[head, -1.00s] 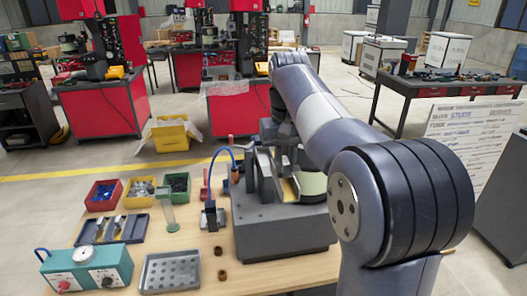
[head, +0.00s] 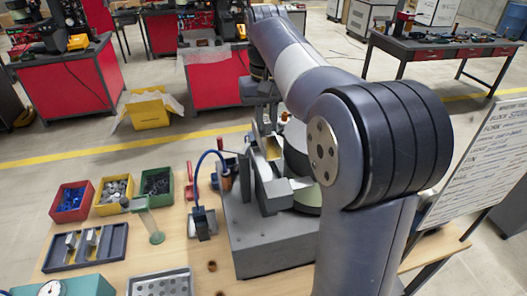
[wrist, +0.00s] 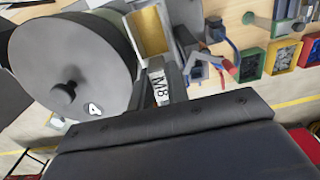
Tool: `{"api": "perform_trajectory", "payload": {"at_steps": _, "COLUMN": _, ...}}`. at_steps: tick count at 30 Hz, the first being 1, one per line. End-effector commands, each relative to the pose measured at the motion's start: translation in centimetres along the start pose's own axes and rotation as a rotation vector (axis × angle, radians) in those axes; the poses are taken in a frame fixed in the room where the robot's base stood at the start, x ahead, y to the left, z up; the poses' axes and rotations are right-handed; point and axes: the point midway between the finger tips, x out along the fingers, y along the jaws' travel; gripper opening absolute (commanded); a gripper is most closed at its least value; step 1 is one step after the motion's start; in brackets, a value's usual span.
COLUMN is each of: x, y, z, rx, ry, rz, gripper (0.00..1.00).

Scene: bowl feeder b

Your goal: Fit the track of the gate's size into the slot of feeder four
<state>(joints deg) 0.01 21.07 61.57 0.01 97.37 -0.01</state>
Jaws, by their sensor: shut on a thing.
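My gripper (wrist: 160,72) is shut on a grey track marked M8 (wrist: 158,88) in the wrist view. The held track points at a yellow-lined channel (wrist: 150,32) beside the round bowl marked 4 (wrist: 75,62). I cannot tell whether the track touches the channel. In the head view, feeder four's grey base (head: 270,240) stands on the table, with the yellow channel (head: 272,150) above it. My arm hides part of the bowl and most of the gripper there. More tracks (head: 88,240) lie in a dark tray (head: 60,262) at the left.
Red (head: 72,201), yellow (head: 113,196) and green (head: 157,187) bins hold small parts. A blue hose on a small stand (head: 203,222) rises left of the feeder. A teal box (head: 75,285) and a grey perforated plate (head: 160,284) lie at the front. A written board (head: 470,165) stands right.

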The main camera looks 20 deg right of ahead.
Motion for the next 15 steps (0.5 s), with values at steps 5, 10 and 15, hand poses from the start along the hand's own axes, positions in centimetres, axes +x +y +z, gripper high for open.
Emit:
{"api": "perform_trajectory", "payload": {"at_steps": 5, "x": 2.8, "y": 0.0, "z": 0.1, "rx": 0.0, "ry": -0.002, "rz": 0.0, "gripper": 0.0}}
{"api": "perform_trajectory", "payload": {"at_steps": 10, "x": 4.3, "y": 0.0, "z": 0.0, "rx": 0.0, "ry": -0.001, "rz": 0.0, "gripper": 0.0}}
{"api": "perform_trajectory", "payload": {"at_steps": 15, "x": 6.8, "y": 0.0, "z": 0.1, "rx": 0.0, "ry": -0.004, "rz": 0.0, "gripper": 0.0}}
